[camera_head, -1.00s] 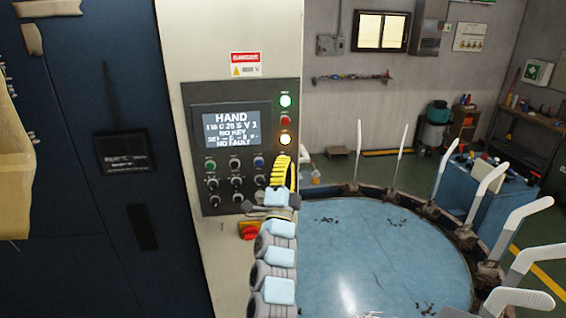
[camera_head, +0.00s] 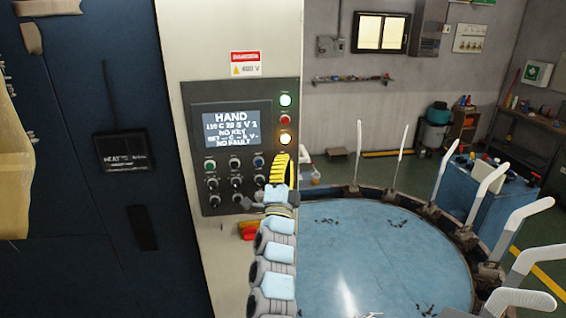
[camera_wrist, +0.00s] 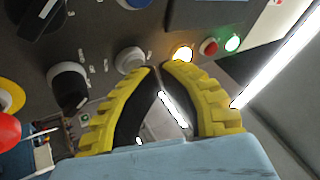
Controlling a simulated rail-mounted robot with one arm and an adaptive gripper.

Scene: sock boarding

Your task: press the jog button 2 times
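The control panel (camera_head: 197,185) carries a lit screen (camera_head: 230,130) headed HAND, several buttons and several black knobs. No jog label is readable, so I cannot tell which button is the jog button. A white round button (camera_wrist: 131,60) lies just beyond my fingertips in the wrist view; my gripper hides its place in the head view. A blue button (camera_head: 259,162) shows left of my gripper. My gripper (camera_wrist: 158,67) has yellow fingers with their tips almost together and nothing between them. It is in front of the panel's right column (camera_head: 282,158); contact cannot be seen.
Green (camera_head: 285,100), red (camera_head: 285,119) and lit amber (camera_head: 285,139) round fittings stand above my gripper. A red switch (camera_head: 250,231) is below the panel. A round blue table (camera_head: 380,250) with upright white forms (camera_head: 440,172) fills the right.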

